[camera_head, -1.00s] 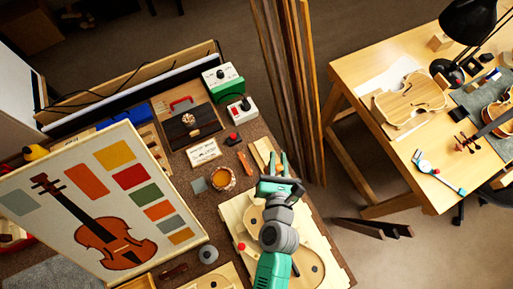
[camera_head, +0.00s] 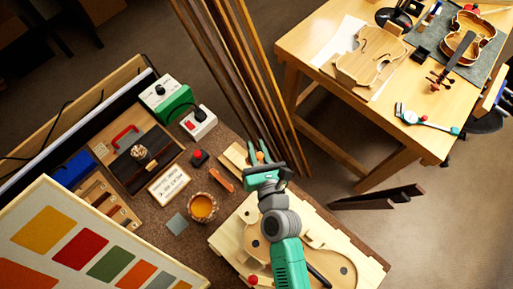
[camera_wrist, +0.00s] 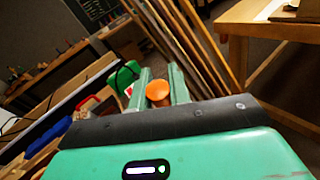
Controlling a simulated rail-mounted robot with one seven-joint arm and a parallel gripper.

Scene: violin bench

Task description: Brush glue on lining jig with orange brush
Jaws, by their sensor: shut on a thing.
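My gripper (camera_head: 262,152) is over the bench, near the far edge of the pale wooden lining jig (camera_head: 230,236) with its violin-shaped recess. In the wrist view, an orange round handle end (camera_wrist: 158,92), which looks like the orange brush, sits between the two green fingers of my gripper (camera_wrist: 160,80). The fingers are shut on it. The brush's bristles are hidden, and I cannot tell whether they touch anything. A glue pot (camera_head: 202,207) with amber contents stands on the bench, left of the jig.
An orange-handled tool (camera_head: 222,179) lies near the pot. A label card (camera_head: 168,185), a switch box (camera_head: 199,123) and a green-and-white box (camera_head: 167,98) are farther left. Tall wood strips (camera_head: 235,70) stand behind my gripper. A colour chart (camera_head: 60,215) stands at the front left.

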